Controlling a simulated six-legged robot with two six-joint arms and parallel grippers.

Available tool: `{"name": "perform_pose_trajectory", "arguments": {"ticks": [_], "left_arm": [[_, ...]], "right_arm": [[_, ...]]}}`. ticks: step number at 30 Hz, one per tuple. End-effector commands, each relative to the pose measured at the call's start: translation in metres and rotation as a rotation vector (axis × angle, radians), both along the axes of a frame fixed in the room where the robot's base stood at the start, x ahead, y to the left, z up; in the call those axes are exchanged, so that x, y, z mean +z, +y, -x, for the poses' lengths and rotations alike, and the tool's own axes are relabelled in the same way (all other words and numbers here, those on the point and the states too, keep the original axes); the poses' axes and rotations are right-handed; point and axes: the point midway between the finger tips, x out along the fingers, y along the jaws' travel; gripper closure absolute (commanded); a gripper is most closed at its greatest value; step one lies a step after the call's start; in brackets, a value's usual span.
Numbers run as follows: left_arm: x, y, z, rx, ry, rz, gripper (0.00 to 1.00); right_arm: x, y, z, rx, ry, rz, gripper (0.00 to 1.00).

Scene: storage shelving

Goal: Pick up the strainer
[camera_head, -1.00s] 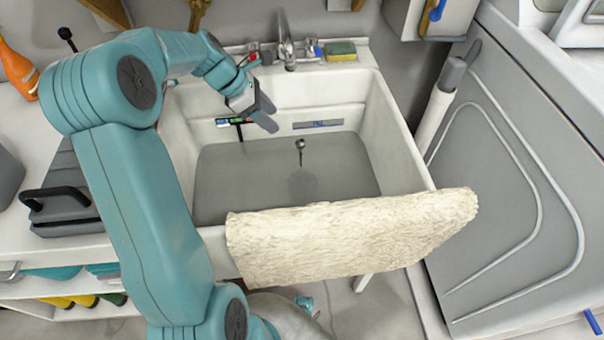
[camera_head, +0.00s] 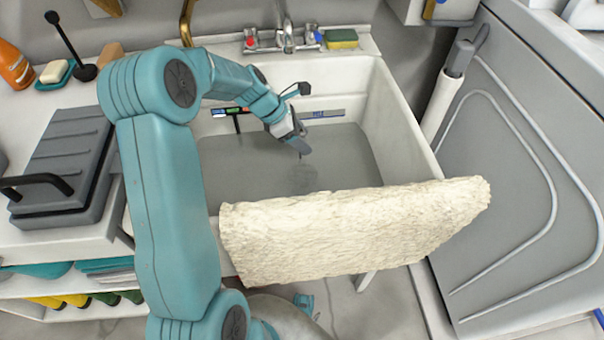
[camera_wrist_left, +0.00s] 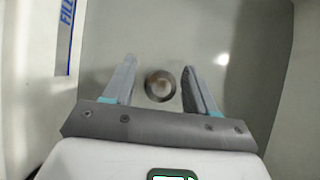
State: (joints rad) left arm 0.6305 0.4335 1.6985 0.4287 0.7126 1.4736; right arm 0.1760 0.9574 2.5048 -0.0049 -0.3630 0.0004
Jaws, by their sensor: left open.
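The strainer (camera_wrist_left: 160,85) shows in the left wrist view as a small round metal piece, seen from above, between the two fingers. In the head view only a thin dark part of it (camera_head: 302,156) shows below my gripper; the rest is hidden behind the gripper. My left gripper (camera_head: 302,142) points down into the sink, over the strainer. In the wrist view its fingers (camera_wrist_left: 160,82) are open, one on each side of the strainer, with a gap on both sides. I cannot tell the height gap. My right gripper is not in view.
The white sink (camera_head: 408,135) surrounds the gripper with high walls. A cream towel (camera_head: 350,228) hangs over its front edge. The faucet (camera_head: 288,38) and a sponge (camera_head: 341,39) are at the back. A grey case (camera_head: 62,160) stands on the left counter.

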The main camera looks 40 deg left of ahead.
Motion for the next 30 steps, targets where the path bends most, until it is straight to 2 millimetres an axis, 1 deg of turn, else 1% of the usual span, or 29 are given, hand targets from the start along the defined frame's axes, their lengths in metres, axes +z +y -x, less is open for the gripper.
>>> {"name": "perform_pose_trajectory", "arguments": {"ticks": [1, 3, 9, 11, 12, 14, 15, 24, 26, 30], "left_arm": [[-0.010, -0.003, -0.004, -0.002, 0.001, 0.002, 0.43], [-0.014, -0.005, -0.007, -0.001, 0.000, 0.000, 0.43], [-0.013, -0.005, -0.007, 0.001, -0.001, -0.001, 0.43], [-0.013, -0.005, -0.007, 0.000, 0.000, 0.000, 0.63], [-0.013, -0.005, -0.007, 0.000, 0.000, 0.000, 0.76], [-0.013, -0.005, -0.007, 0.000, 0.000, 0.000, 0.95], [-0.013, -0.005, -0.007, 0.000, 0.000, 0.000, 1.00], [-0.012, -0.005, -0.007, -0.001, 0.000, 0.000, 1.00], [-0.009, -0.005, -0.007, -0.001, 0.000, 0.000, 1.00], [0.002, -0.005, -0.007, -0.001, 0.000, 0.000, 1.00]], "right_arm": [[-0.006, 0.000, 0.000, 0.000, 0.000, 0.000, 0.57], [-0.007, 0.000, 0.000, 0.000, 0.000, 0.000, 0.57], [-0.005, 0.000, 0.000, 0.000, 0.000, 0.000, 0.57], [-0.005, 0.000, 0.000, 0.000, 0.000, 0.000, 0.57], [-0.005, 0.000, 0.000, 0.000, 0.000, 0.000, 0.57], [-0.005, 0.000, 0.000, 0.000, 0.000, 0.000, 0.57], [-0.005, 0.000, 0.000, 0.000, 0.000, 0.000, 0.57], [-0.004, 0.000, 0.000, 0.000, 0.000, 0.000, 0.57], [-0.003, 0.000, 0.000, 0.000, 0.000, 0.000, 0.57], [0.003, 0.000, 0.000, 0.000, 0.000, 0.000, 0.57]]}}
